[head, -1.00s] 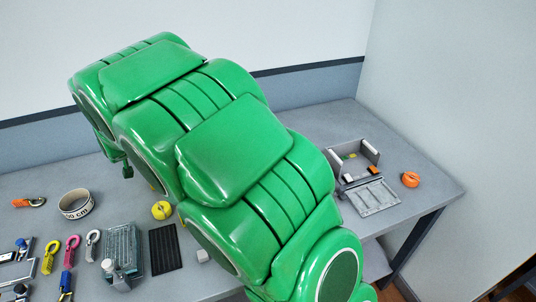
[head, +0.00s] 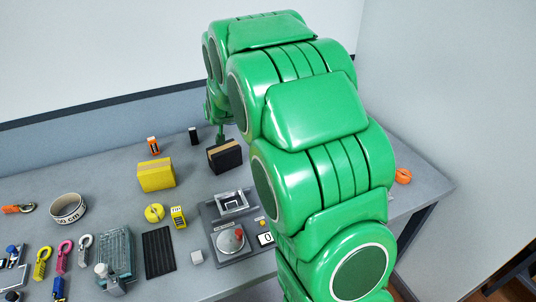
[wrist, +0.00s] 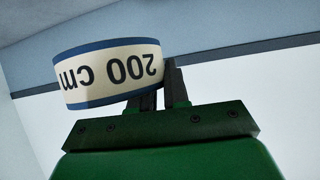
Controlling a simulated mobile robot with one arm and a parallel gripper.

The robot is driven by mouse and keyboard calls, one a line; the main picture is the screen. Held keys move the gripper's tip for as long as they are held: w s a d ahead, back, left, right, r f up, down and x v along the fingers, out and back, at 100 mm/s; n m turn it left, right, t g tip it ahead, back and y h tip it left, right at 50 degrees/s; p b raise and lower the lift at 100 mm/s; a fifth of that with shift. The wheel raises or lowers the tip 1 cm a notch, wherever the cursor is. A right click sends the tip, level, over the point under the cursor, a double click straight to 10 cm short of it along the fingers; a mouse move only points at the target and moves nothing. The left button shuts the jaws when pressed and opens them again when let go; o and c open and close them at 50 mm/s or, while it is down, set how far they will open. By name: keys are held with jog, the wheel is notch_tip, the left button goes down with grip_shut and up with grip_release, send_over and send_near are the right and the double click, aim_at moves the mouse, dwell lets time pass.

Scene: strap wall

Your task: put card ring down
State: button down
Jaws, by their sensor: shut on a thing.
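The card ring, a pale band with blue rims and "200 cm" in dark print (wrist: 108,73), shows large in the wrist view. My gripper (wrist: 163,92) is shut on its right side, with dark fingers at the wall of the ring. The ring is tilted and off to the left of the fingers. In the head view my green arm hides the held ring and fingertips; only a green part of my arm's far end shows above the back of the table.
Another pale ring with "cm" print (head: 68,208) stands on the left of the table (head: 105,185). A yellow block (head: 157,175), a dark box (head: 224,157), a black ribbed mat (head: 159,252) and a grey fixture (head: 232,240) occupy the middle. Several colored clips lie at front left.

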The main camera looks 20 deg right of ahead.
jog(key=s+d+m+h, duration=0.2)
jog(key=s+d, duration=0.1)
jog(key=d, duration=1)
jog(key=shift+w+a+f, duration=0.1)
jog(key=shift+f, duration=4.35)
jog(key=shift+w+a+f, duration=0.1)
jog(key=shift+f, duration=4.35)
jog(key=c, duration=1.1)
grip_release()
jog(key=shift+r, duration=0.1)
